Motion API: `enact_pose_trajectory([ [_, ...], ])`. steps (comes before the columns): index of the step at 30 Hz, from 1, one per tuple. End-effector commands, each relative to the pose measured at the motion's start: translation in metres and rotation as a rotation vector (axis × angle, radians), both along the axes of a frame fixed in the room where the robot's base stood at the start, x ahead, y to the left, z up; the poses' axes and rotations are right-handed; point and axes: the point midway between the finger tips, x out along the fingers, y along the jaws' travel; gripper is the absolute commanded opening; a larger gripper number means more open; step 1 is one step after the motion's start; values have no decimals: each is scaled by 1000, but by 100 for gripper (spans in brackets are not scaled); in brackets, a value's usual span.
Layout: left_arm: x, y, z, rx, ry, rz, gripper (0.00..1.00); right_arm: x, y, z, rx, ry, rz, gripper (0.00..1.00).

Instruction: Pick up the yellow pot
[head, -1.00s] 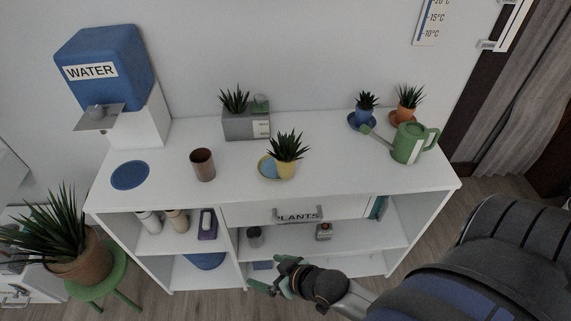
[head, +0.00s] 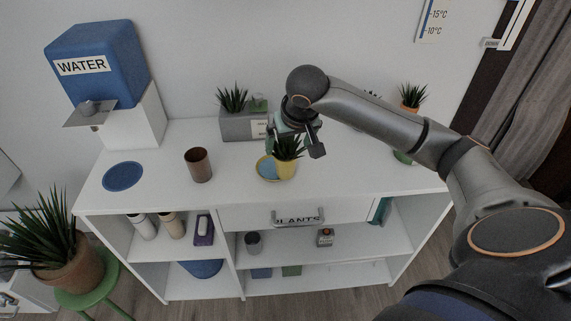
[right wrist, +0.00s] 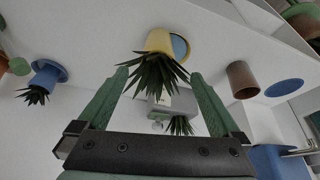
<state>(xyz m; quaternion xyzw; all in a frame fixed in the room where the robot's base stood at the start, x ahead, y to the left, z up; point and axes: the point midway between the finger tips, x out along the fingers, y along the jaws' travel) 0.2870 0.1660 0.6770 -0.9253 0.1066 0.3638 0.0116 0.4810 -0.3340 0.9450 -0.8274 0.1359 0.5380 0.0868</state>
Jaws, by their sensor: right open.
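The yellow pot (head: 286,171) with a spiky dark green plant stands upright on the desk top, beside a yellow saucer with a blue inside (head: 266,168). My right gripper (head: 295,148) is above and around the plant's leaves, with its arm reaching in from the right. In the right wrist view the yellow pot (right wrist: 160,40) appears upside down, beyond the open green fingers (right wrist: 160,76). The leaves hang between the fingertips, and the pot itself is beyond them. Nothing is held. My left gripper is not in view.
A brown cup (head: 198,165) and a blue disc (head: 123,176) are to the left. A grey planter box (head: 238,125) stands behind. A terracotta pot (head: 409,107) is at the back right. My arm largely hides the green watering can and the blue pot.

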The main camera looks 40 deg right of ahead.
Motion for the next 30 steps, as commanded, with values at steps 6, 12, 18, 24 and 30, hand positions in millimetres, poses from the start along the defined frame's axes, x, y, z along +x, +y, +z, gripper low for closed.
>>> enact_pose_trajectory([
  [6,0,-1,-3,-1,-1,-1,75,8,-10,-11,3,2,-34,100],
  [12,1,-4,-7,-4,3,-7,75,22,-15,-45,3,1,-32,100],
  [18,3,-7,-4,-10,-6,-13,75,30,-17,-60,3,-2,-31,100],
  [24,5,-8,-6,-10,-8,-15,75,38,-18,-84,2,-1,-31,100],
  [30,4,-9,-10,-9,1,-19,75,47,-20,-106,2,-3,-29,100],
])
